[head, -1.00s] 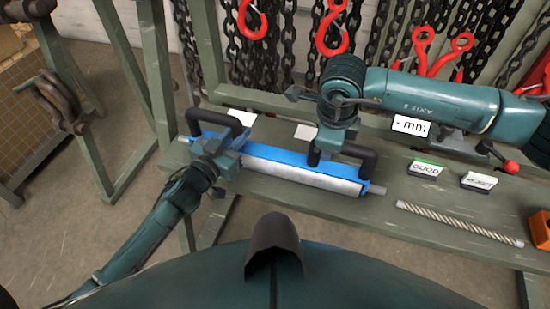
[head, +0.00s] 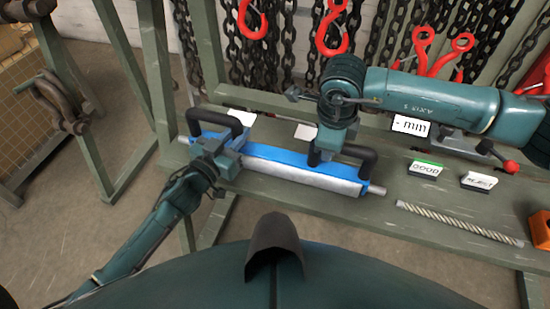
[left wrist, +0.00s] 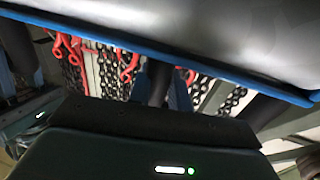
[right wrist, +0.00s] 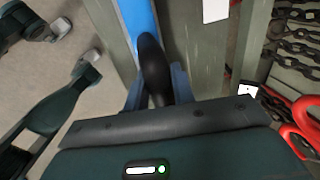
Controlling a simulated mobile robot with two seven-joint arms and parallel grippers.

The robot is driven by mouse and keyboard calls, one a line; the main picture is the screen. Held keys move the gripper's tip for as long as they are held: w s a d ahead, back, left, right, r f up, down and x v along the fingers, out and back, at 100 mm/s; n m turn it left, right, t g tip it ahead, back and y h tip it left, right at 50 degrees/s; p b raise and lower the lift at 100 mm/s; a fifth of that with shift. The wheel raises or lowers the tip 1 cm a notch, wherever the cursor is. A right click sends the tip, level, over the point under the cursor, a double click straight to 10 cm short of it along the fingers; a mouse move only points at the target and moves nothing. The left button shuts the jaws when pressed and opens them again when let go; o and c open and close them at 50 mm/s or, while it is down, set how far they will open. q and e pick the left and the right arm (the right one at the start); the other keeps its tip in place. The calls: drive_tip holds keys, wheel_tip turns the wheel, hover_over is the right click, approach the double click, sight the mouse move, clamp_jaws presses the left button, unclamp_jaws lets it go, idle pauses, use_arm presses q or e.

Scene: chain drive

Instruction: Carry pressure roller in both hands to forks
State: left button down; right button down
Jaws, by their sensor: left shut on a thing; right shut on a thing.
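The pressure roller (head: 300,178) is a long grey cylinder under a blue frame, with a black handle at each end. It lies lengthwise over the front left of the green bench; I cannot tell whether it touches the top. My left gripper (head: 226,160) is shut on the left handle (head: 214,118). My right gripper (head: 322,148) is shut on the right handle (head: 360,153). The left wrist view shows the handle (left wrist: 158,84) between the fingers under the grey roller (left wrist: 220,30). The right wrist view shows the other handle (right wrist: 152,65) between the fingers. I cannot make out the forks.
The bench (head: 420,222) also holds a twisted rod (head: 458,221), a GOOD label block (head: 425,169), another label block (head: 479,180) and an orange block (head: 541,230). Chains and red hooks (head: 333,28) hang behind. A green frame (head: 125,85) stands at left, with open floor below.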

sight(234, 118)
use_arm(q)
drive_tip(key=shift+w+r, duration=0.1)
drive_tip(key=shift+r, duration=0.25)
use_arm(e)
drive_tip(key=shift+w+r, duration=0.15)
drive_tip(key=shift+r, duration=0.1)
use_arm(q)
drive_tip(key=shift+r, duration=0.1)
use_arm(e)
drive_tip(key=shift+r, duration=0.1)
